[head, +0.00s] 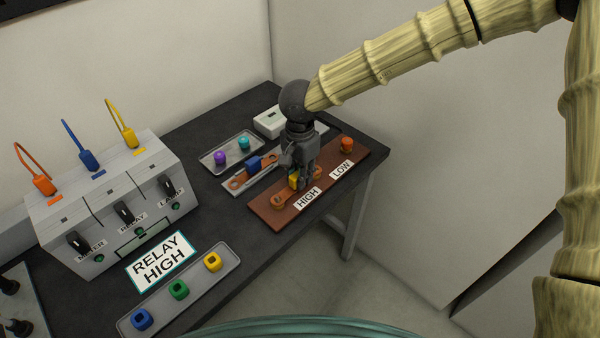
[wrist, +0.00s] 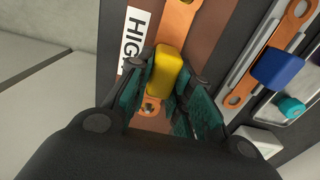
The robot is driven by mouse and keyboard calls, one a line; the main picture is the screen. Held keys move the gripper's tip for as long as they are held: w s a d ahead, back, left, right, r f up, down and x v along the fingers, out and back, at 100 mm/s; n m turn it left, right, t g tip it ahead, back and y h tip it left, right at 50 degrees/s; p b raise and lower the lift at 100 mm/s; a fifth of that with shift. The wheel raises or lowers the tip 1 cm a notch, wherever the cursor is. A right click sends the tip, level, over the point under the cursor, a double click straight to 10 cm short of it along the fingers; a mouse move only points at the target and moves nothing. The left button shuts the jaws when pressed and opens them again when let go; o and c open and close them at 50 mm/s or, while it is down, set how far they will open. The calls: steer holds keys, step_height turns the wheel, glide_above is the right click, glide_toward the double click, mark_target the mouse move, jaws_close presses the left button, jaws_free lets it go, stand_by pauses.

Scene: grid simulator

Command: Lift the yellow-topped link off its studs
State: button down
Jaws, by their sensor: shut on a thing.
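The yellow-topped link is an orange strip with a yellow block (wrist: 170,68) in its middle. In the wrist view my gripper (wrist: 163,86) has its green-padded fingers on either side of the yellow block, shut on it. In the head view my gripper (head: 298,172) points down over the brown board (head: 262,211), and the link (head: 278,202) lies along the board by the HIGH label. One orange end shows a hole or stud in it. I cannot tell whether the link is clear of its studs.
Beside the board, a grey tray holds a blue-topped orange link (head: 240,181). Another tray (head: 217,165) holds purple and teal knobs. An orange knob (head: 346,144) stands near the LOW label. A switch box (head: 110,205) and a tray of coloured blocks (head: 150,310) are at left.

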steer(key=shift+r+p, duration=1.45)
steer(key=shift+p, duration=0.7)
steer(key=shift+r+p, duration=2.4)
steer(key=shift+p, duration=0.7)
